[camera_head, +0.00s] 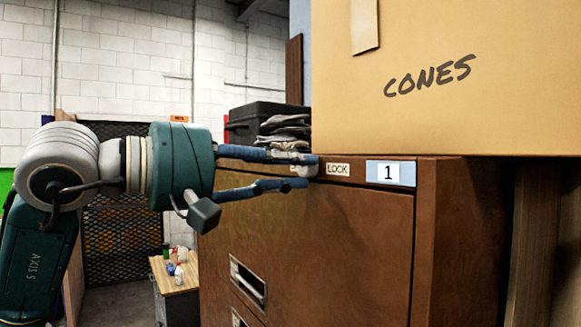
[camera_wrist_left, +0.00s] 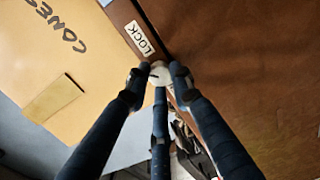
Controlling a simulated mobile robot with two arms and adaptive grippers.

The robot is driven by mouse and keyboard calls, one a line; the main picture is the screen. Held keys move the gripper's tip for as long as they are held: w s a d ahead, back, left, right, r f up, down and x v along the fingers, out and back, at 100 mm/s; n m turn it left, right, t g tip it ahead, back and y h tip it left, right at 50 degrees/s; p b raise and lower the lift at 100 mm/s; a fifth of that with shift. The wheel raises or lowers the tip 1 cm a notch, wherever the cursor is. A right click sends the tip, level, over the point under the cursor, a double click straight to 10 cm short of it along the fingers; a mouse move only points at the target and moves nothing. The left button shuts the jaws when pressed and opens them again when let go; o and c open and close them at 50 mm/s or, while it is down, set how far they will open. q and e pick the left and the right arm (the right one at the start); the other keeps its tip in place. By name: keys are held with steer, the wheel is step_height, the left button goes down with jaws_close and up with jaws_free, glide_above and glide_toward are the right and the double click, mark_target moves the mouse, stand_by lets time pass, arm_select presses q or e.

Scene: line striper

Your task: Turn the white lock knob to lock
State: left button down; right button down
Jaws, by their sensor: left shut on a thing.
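The white lock knob (camera_head: 308,169) sits on the top front strip of a brown filing cabinet (camera_head: 330,235), just left of the LOCK label (camera_head: 338,169). My left gripper (camera_head: 303,172) reaches in from the left with its fingertips at the knob. In the left wrist view, the fingers (camera_wrist_left: 160,75) close around the white knob (camera_wrist_left: 160,73), which shows between their tips. Most of the knob is hidden by the fingers, so its turn angle cannot be told. My right gripper is not in view.
A large cardboard box (camera_head: 450,85) marked CONES stands on top of the cabinet. A black case (camera_head: 262,118) with folded cloth (camera_head: 287,130) is behind the gripper. A small table (camera_head: 176,280) with bottles stands low at the back left.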

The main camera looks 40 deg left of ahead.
arm_select(q)
steer(key=c, duration=1.5)
jaws_free()
steer(key=shift+f, duration=0.1)
steer(key=shift+s+a, duration=0.1)
steer(key=shift+s, duration=0.05)
steer(key=shift+s+a, duration=0.15)
steer(key=shift+s, duration=0.1)
steer(key=v, duration=1.1)
steer(key=shift+s, duration=0.15)
